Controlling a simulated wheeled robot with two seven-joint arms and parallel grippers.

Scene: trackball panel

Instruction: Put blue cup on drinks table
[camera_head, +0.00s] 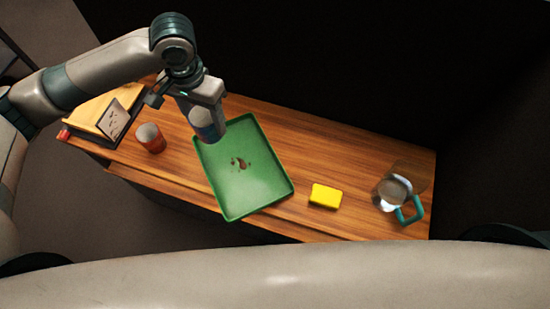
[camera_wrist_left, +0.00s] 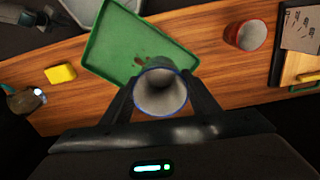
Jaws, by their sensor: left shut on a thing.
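The blue cup (camera_head: 202,124) is white inside with a blue rim and sits between the fingers of my left gripper (camera_head: 208,108). In the left wrist view the cup (camera_wrist_left: 160,90) is seen from above, with a finger of the left gripper (camera_wrist_left: 160,100) on each side. The gripper is shut on it. In the head view the cup overlaps the upper left edge of the green tray (camera_head: 255,185) on the wooden table (camera_head: 330,150). I cannot tell whether it touches the table. My right gripper is not in view.
A red cup (camera_head: 150,138) stands left of the tray. A yellow sponge-like block (camera_head: 325,196) and a clear jug with a teal handle (camera_head: 411,212) are to the right. A book or board with a picture card (camera_head: 113,118) lies at the left end.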

